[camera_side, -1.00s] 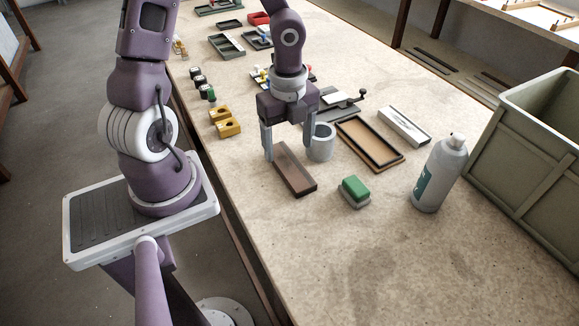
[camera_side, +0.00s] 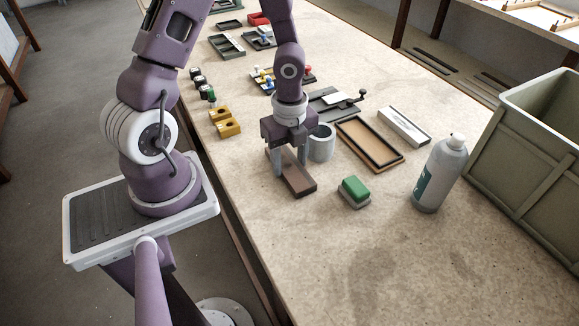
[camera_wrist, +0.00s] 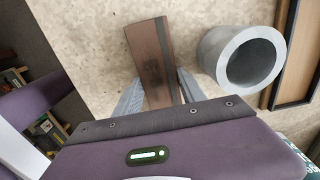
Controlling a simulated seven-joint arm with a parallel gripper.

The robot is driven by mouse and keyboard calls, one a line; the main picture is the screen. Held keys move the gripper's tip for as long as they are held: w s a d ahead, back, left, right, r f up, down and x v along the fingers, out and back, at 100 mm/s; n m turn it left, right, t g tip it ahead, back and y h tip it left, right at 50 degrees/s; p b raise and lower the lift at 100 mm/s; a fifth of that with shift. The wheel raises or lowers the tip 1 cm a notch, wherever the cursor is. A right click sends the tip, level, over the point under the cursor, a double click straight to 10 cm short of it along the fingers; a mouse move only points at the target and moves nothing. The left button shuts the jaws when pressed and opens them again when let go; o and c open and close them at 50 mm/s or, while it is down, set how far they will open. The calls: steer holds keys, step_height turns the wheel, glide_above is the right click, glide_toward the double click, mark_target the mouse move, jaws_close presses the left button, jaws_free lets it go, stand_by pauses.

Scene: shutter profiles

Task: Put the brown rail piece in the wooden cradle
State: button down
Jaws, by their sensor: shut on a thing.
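The brown rail piece (camera_side: 303,186) lies flat on the bench, below my gripper. My gripper (camera_side: 290,168) is low over it, shut on its sides, with one finger on each long side. In the wrist view the rail piece (camera_wrist: 147,52) runs up between the two grey fingers of my gripper (camera_wrist: 158,80), and a darker strip lies along one edge. A shallow wooden tray with a dark rim (camera_side: 369,144) lies to the right; it may be the cradle, but I cannot tell for sure. It shows partly in the wrist view (camera_wrist: 296,60).
A grey cylinder (camera_side: 321,143) stands close to the right of my gripper. A green-topped sponge (camera_side: 354,190), a spray can (camera_side: 440,172) and a large green crate (camera_side: 530,150) are to the right. The front of the bench is clear.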

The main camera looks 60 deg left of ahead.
mark_target(291, 165)
step_height(291, 165, up, 10)
steer(key=w+d+f+n, duration=0.2)
steer(key=w+d+n, duration=0.65)
steer(key=n, duration=0.95)
steer(key=w+a+r+m, duration=0.2)
steer(key=w+a+m, duration=0.2)
steer(key=w+m, duration=0.4)
steer(key=w+a+r+m, duration=0.25)
steer(key=w+m, duration=0.25)
steer(key=m, duration=0.5)
steer(key=f, duration=1)
steer(key=shift+w+a, duration=0.25)
steer(key=shift+a, duration=0.15)
steer(key=shift+f, duration=0.25)
